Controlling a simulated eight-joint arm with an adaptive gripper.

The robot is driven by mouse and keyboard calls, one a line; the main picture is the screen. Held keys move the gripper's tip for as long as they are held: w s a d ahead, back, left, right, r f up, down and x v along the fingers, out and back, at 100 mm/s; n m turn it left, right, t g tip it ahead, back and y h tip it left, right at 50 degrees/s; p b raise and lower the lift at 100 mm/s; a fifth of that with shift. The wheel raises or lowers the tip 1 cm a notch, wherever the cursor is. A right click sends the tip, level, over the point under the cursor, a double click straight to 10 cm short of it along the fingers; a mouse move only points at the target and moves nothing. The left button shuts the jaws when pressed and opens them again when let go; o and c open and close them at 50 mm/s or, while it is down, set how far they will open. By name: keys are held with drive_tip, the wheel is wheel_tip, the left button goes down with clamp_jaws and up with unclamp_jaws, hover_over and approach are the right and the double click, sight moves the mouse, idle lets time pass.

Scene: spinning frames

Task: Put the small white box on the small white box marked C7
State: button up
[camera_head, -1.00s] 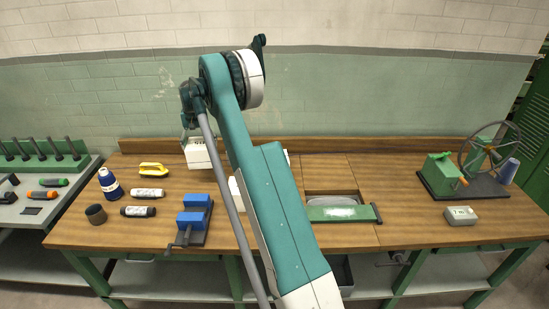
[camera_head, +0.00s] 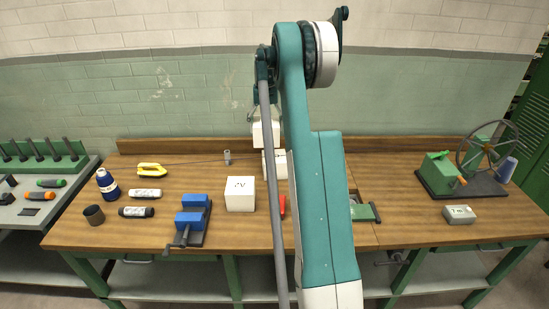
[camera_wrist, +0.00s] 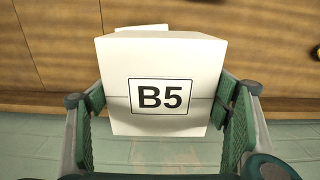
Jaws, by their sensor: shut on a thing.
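My gripper (camera_wrist: 160,118) is shut on a small white box (camera_wrist: 160,62) marked B5, with a finger on each side. The held box (camera_head: 266,134) also shows in the head view, left of my arm, where my fingers are mostly hidden. A second white box (camera_head: 275,164) stands on the bench just below it in that view, partly behind my arm. Whether the two touch is unclear. A white box also peeks out beyond the held one in the wrist view (camera_wrist: 140,28); its mark is hidden. I cannot read a C7 mark anywhere.
A larger white box (camera_head: 240,195) with a blurred mark stands nearer the front of the bench (camera_head: 150,234). A blue vise (camera_head: 193,217) is left of it, and a red object (camera_head: 282,206) right. A green wheel machine (camera_head: 470,170) and a grey block (camera_head: 459,214) stand far right.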

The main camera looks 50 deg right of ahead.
sight(275, 121)
drive_tip(key=s+d, duration=0.1)
drive_tip(key=s+d+r, duration=0.1)
drive_tip(key=s, duration=0.1)
drive_tip(key=shift+d, duration=0.35)
drive_tip(key=shift+f, duration=3.15)
drive_tip(key=shift+f+p, duration=0.3)
drive_tip(key=shift+f, duration=1.55)
drive_tip(key=shift+f, duration=0.2)
drive_tip(key=o, duration=1.1)
drive_tip(key=shift+o, duration=0.2)
